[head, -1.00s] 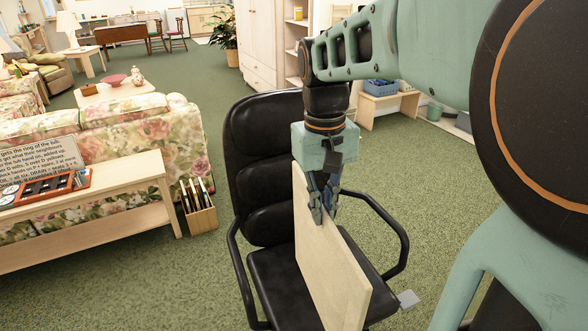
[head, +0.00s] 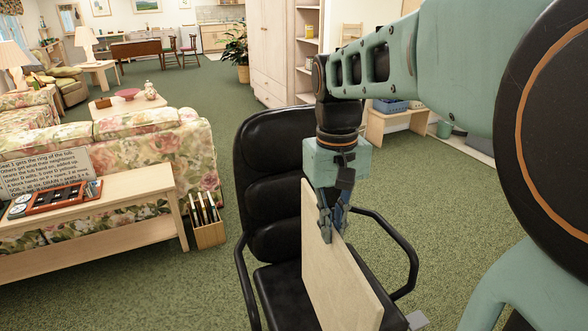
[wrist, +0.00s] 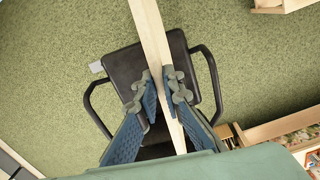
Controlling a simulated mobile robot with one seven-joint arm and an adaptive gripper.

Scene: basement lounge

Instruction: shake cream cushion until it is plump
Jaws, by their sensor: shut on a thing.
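The cream cushion (head: 335,270) looks like a thin, flat, square slab with straight edges. It stands on edge, tilted, over the seat of a black armchair (head: 272,190). My gripper (head: 333,224) points down and is shut on the slab's upper edge. In the wrist view the cushion (wrist: 152,40) shows edge-on as a narrow pale strip between the two blue fingers of my gripper (wrist: 162,88), with the black seat (wrist: 125,68) below. I cannot tell whether the slab's lower edge touches the seat.
The chair's black armrests (head: 400,245) curve close around the cushion. A wooden console table (head: 125,190) with a sign and a game board stands at left, before a floral sofa (head: 150,150). A magazine rack (head: 208,232) is on the floor.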

